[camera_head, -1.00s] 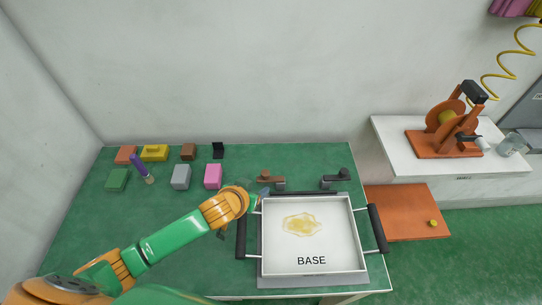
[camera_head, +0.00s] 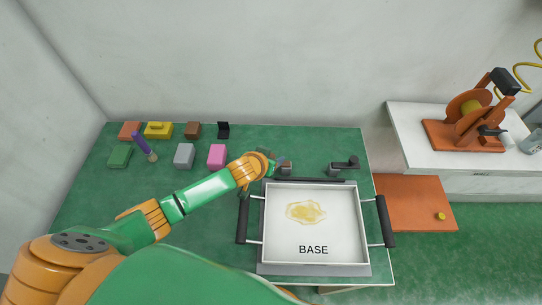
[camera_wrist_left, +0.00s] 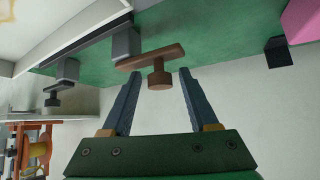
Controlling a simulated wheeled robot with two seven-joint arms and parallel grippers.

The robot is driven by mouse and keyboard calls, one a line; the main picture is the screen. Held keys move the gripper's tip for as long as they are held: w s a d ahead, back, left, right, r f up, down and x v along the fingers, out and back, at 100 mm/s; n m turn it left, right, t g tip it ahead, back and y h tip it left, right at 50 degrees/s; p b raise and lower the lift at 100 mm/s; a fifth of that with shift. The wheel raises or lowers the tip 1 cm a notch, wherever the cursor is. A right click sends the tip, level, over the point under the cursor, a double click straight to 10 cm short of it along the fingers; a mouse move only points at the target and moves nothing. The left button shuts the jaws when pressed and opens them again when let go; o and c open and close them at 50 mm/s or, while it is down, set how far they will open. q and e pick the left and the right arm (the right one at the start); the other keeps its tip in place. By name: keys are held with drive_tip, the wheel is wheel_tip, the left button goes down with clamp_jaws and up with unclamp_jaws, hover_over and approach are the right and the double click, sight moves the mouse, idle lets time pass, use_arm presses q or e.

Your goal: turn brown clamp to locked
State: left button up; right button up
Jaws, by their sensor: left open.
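The brown clamp (camera_wrist_left: 152,57) shows in the left wrist view as a brown bar with a round knob, on a grey post. In the head view my left gripper (camera_head: 270,162) hides most of it; the grey post (camera_head: 284,168) shows just to the right. In the wrist view my left gripper (camera_wrist_left: 158,76) is open, with the knob between its two fingertips and no clear contact. The clamp stands by the back left corner of the white tray marked BASE (camera_head: 313,268). My right gripper is not in view.
A dark clamp (camera_head: 345,163) stands at the tray's back right. The tray has black side handles (camera_head: 242,219) and a yellowish patch inside. A pink block (camera_head: 217,157) and several other small items sit at the back left. The left front of the green table is clear of objects.

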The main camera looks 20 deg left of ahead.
use_arm(q)
drive_tip(key=shift+s, duration=0.1)
clamp_jaws()
idle(1.2)
